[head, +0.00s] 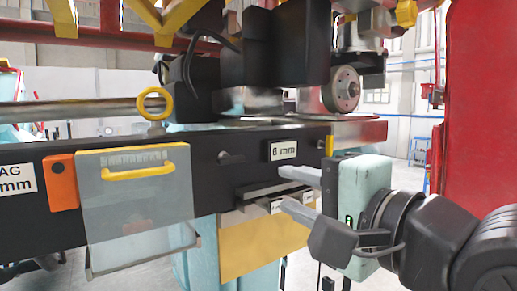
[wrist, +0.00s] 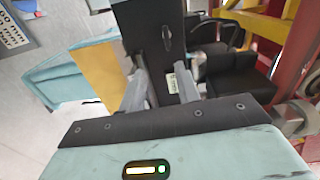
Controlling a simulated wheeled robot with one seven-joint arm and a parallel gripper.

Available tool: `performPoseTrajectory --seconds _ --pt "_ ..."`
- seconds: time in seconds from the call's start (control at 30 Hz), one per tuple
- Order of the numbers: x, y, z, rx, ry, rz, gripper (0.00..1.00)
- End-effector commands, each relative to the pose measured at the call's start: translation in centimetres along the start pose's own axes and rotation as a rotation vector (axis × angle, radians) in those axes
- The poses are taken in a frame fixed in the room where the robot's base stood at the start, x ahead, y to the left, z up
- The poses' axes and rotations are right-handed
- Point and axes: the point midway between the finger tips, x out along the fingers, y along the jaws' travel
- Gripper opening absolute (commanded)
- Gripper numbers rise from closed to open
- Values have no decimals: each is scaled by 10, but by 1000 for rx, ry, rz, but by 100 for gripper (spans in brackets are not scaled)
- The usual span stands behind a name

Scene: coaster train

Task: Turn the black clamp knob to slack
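The black clamp knob (head: 229,157) is a small dark knob on the front of the black beam (head: 206,180), left of the white "6 mm" label (head: 283,150). In the wrist view the knob (wrist: 167,36) shows as a dark, elongated shape on the beam, beyond the fingertips. My gripper (head: 282,188) is open, its two grey fingers apart, to the right of and below the knob, in front of the beam below the label. The wrist view also shows the open gripper (wrist: 160,68) with nothing held between its fingers. The knob is not touched.
A clear guard panel (head: 137,205) with a yellow handle (head: 138,172) hangs left of the knob. An orange box (head: 62,182) is farther left. Metal plates (head: 268,193) jut out by my fingers. A red column (head: 483,90) stands at the right.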

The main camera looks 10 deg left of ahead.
Motion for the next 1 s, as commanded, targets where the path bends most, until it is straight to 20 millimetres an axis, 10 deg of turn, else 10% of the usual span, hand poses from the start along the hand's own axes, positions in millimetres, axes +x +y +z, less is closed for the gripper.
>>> performPoseTrajectory --seconds 0.27,1.0 --pt "18 -11 2 41 -6 -34 33" --pt "142 -17 3 39 -6 -32 33"
